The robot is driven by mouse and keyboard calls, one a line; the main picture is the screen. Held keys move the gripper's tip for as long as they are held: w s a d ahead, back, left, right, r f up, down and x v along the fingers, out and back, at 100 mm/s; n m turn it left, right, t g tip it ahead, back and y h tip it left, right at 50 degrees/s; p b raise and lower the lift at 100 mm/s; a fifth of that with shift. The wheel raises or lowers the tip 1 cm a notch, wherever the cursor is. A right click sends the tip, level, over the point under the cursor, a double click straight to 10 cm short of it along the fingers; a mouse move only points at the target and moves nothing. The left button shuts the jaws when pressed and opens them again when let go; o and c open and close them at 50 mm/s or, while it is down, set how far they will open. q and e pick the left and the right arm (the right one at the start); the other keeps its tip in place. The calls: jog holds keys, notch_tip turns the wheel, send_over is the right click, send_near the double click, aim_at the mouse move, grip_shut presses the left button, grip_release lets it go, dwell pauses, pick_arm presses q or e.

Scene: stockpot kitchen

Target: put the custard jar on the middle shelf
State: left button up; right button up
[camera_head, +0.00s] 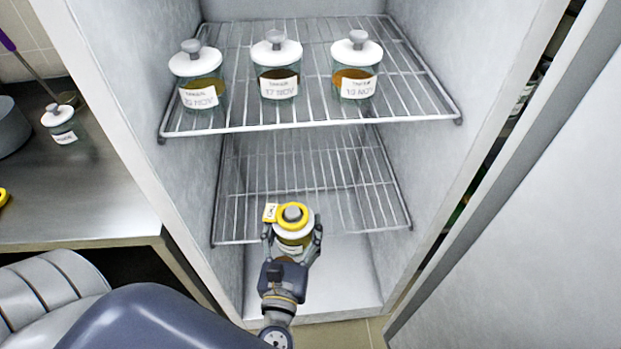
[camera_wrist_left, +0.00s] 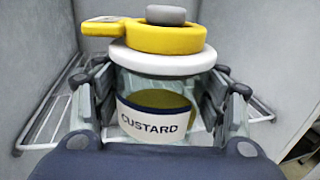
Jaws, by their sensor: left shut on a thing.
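The custard jar (camera_head: 294,231) is a glass jar with yellowish contents, a white lid, a grey knob and a yellow ring with a tab around the knob. Its label reads CUSTARD in the left wrist view (camera_wrist_left: 157,122). My left gripper (camera_head: 292,240) is shut on the jar's sides and holds it upright, in front of the lower wire shelf (camera_head: 340,190) in the head view. I cannot tell whether the jar touches that shelf. In the left wrist view the fingers (camera_wrist_left: 158,105) flank the glass. My right gripper is not in view.
An upper wire shelf (camera_head: 310,112) holds three white-lidded, dated jars (camera_head: 201,88), (camera_head: 279,83), (camera_head: 356,84). The lower shelf looks empty. The cabinet's side walls and open door (camera_head: 530,200) bound the space. A steel counter (camera_head: 85,205) at left holds another jar (camera_head: 63,128).

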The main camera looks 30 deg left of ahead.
pick_arm(q)
jog(key=shift+w+a+f+y, duration=0.1)
jog(key=shift+f+y, duration=0.1)
jog(key=shift+f, duration=0.4)
jog(key=shift+w+a+f+y, duration=0.1)
jog(key=shift+f+y, duration=0.1)
jog(key=shift+f, duration=0.4)
jog(key=shift+n+g, duration=0.3)
jog(key=w+a, duration=0.3)
jog(key=w, duration=0.1)
jog(key=w+a+f+p, duration=0.1)
jog(key=w+a, duration=0.2)
jog(key=a, duration=0.1)
jog(key=w+a+p, duration=0.1)
jog(key=w+a, duration=0.2)
jog(key=w, duration=0.1)
jog(key=shift+w+a+f, duration=0.3)
jog(key=shift+w+a, duration=0.05)
jog(key=shift+f+b, duration=0.4)
jog(key=shift+f, duration=1.35)
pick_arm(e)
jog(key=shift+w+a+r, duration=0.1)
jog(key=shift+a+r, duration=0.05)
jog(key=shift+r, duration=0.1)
pick_arm(q)
jog(key=shift+f, duration=0.1)
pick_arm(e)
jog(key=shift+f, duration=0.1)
